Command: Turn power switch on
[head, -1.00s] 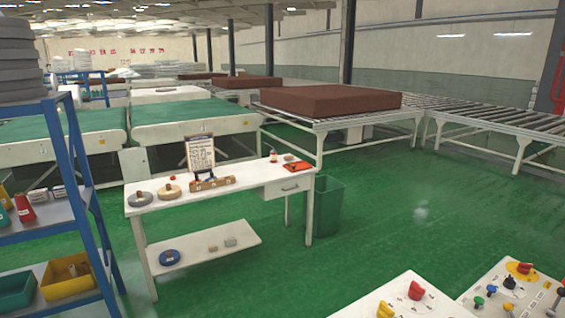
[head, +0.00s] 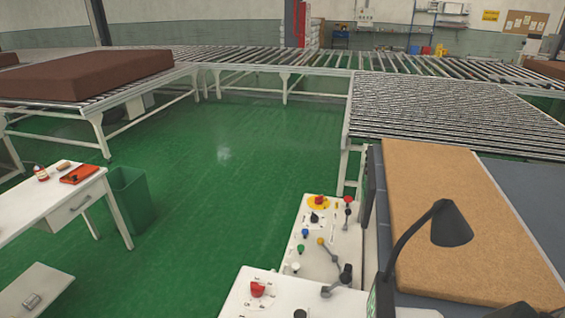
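A white control panel (head: 318,262) stands at the lower middle of the head view. It carries a red rotary knob on a yellow round plate (head: 318,201), a black knob (head: 314,217), several small coloured buttons and some levers. A second white panel (head: 232,303), nearer to me, bears a red switch (head: 257,289). I cannot tell which of these is the power switch, nor its position. Neither gripper shows in the head view.
A brown mattress block (head: 92,75) lies on a roller conveyor at the left. A tan mattress (head: 450,210) and a black lamp (head: 450,224) are at the right. A white table (head: 40,205) and green bin (head: 131,199) stand left. The green floor (head: 220,180) between is clear.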

